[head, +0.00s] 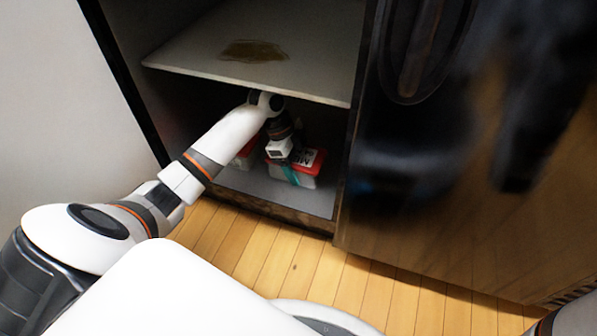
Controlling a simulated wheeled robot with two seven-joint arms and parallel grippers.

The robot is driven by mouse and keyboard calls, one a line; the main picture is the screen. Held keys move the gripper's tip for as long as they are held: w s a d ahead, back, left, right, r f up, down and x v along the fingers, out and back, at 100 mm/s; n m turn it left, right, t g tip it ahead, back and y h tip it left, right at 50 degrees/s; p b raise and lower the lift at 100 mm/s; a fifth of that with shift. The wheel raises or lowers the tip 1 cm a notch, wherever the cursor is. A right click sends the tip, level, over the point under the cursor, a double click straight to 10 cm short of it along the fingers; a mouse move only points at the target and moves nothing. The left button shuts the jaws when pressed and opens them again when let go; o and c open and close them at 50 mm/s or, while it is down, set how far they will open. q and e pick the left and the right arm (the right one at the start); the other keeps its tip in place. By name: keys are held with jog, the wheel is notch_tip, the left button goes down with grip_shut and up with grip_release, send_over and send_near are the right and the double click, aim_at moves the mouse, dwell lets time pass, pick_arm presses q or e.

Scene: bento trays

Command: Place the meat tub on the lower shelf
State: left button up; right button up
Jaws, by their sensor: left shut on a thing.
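A tub (304,178) with a red lid, pale sides and a white label sits in the lower compartment of the cabinet, at or just above the lower shelf (318,201). The label is too small to read fully. My left gripper (288,163) reaches in under the upper shelf and is shut on this tub at its left side. A teal strip shows by the fingers. A second red-and-white tub (243,154) stands to the left, partly hidden behind my left arm. My right gripper is out of view.
The upper shelf (200,50) hangs close above my left arm and has a brown stain (253,51). A dark glossy door (430,190) stands right of the opening. The wooden floor (290,262) in front is clear.

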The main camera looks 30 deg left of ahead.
pick_arm(q)
jog(key=shift+f+p, duration=0.1)
jog(key=shift+p, duration=0.2)
jog(key=o, duration=1.2)
jog(key=shift+f, duration=0.1)
